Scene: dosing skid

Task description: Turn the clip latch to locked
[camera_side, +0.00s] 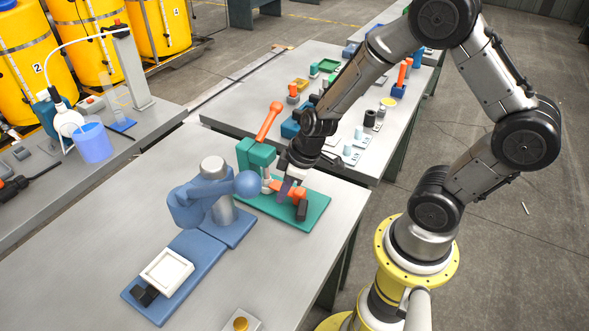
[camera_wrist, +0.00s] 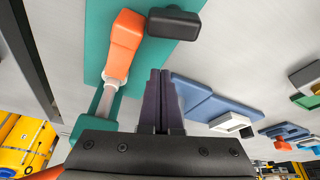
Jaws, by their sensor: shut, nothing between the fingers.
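A teal base plate (camera_side: 313,221) carries a green block (camera_side: 257,158) with a raised orange lever (camera_side: 267,122). On the same plate are a low orange piece (camera_side: 297,193) and a black block (camera_side: 302,211); which part is the clip latch is not certain. In the wrist view, the orange piece (camera_wrist: 124,42) sits on a pale metal bar (camera_wrist: 109,97), with the black block (camera_wrist: 174,22) beside its far end. My gripper (camera_side: 284,192) is shut and empty, low over the plate. In the wrist view its fingertips (camera_wrist: 160,72) are right of the orange piece; contact cannot be told.
A blue fixture with a rounded arm (camera_side: 207,203) stands close left of the plate. A blue base with a white square frame (camera_side: 166,272) is nearer. Another bench (camera_side: 333,106) with several small fixtures lies behind. Bare table shows at the front left.

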